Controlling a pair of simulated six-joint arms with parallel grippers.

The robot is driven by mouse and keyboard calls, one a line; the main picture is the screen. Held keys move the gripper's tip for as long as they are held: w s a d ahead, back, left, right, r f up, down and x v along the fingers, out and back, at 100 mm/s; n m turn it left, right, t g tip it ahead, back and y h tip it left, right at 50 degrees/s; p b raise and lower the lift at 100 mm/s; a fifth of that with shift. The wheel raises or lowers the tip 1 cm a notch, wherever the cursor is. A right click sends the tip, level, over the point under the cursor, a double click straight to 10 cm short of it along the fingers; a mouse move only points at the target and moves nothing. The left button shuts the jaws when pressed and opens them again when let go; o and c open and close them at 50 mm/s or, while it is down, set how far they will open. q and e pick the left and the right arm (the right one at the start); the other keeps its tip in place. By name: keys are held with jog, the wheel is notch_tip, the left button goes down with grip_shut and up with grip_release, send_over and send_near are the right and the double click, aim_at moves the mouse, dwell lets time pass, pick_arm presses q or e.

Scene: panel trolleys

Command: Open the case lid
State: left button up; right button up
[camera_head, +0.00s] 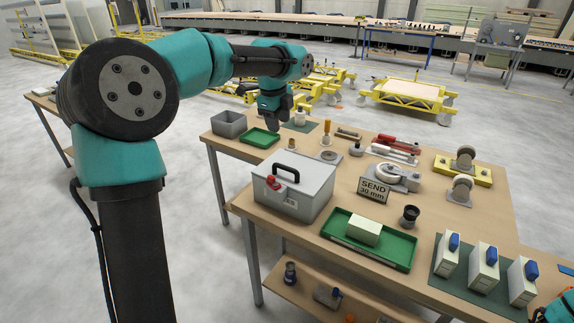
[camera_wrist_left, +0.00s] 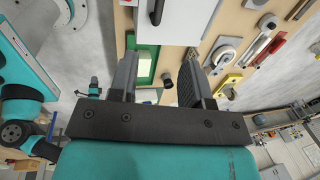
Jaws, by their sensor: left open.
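The grey case (camera_head: 308,184) stands on the wooden table. Its lid (camera_head: 312,167) is down, with a black handle (camera_head: 286,169) on top and a red latch (camera_head: 272,183) at the front. My left gripper (camera_head: 273,124) is above the far left part of the table, behind the case and apart from it. In the left wrist view, my left gripper (camera_wrist_left: 160,62) is open, with nothing between its fingers. The case (camera_wrist_left: 192,18) and its handle (camera_wrist_left: 157,11) show there at the top edge.
A grey bin (camera_head: 229,124) and a small green tray (camera_head: 258,138) lie behind the case. A larger green tray (camera_head: 398,252) with a pale block stands to its right. A SEND sign (camera_head: 373,189), wheels and tools cover the table's right side.

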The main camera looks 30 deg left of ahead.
aim_at(285, 166)
pick_arm(q)
jog(key=shift+f, duration=0.1)
jog(key=w+f, duration=0.1)
jog(key=f, duration=0.4)
jog(key=w+f, duration=0.1)
jog(key=f, duration=0.5)
jog(key=w+f, duration=0.1)
jog(key=f, duration=0.5)
jog(key=shift+w+d, duration=0.1)
jog(key=shift+w, duration=0.1)
jog(key=shift+c, duration=0.2)
grip_shut()
